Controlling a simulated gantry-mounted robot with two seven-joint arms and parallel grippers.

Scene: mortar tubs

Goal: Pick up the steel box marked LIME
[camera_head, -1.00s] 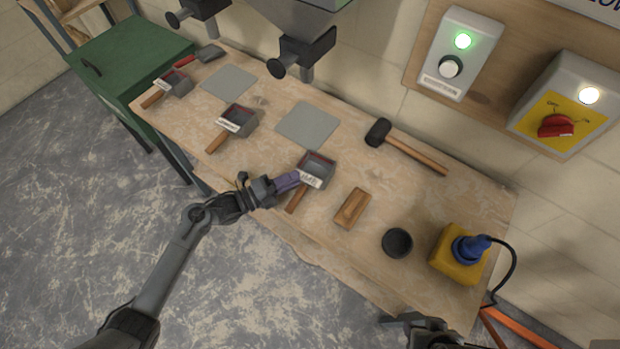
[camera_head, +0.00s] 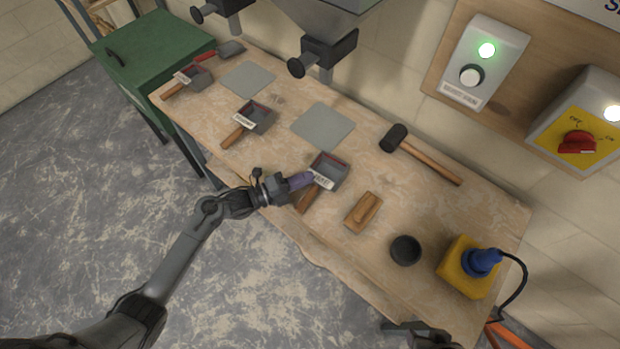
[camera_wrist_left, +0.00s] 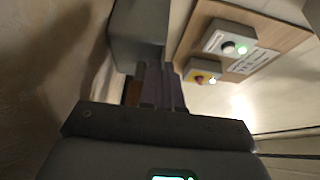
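Three steel boxes with wooden handles and white labels lie on the wooden bench: one at the far left (camera_head: 200,77), one in the middle (camera_head: 262,117), one nearest my left arm (camera_head: 333,170). The labels are too small to read surely. My left gripper (camera_head: 306,180), with purple fingers, is at the label and handle side of the nearest box; contact is unclear. In the left wrist view the fingers (camera_wrist_left: 165,92) stand beside a brown handle, with a grey box wall (camera_wrist_left: 139,35) beyond. Whether they are open or shut is unclear. My right gripper (camera_head: 405,327) is partly visible at the bottom edge.
Right of the nearest box are a wooden float (camera_head: 363,212), a black cup (camera_head: 405,250) and a yellow block with a blue plug (camera_head: 468,267). A mallet (camera_head: 425,160) and grey plates (camera_head: 322,126) lie behind. Dark clamps (camera_head: 322,52) hang over the back edge.

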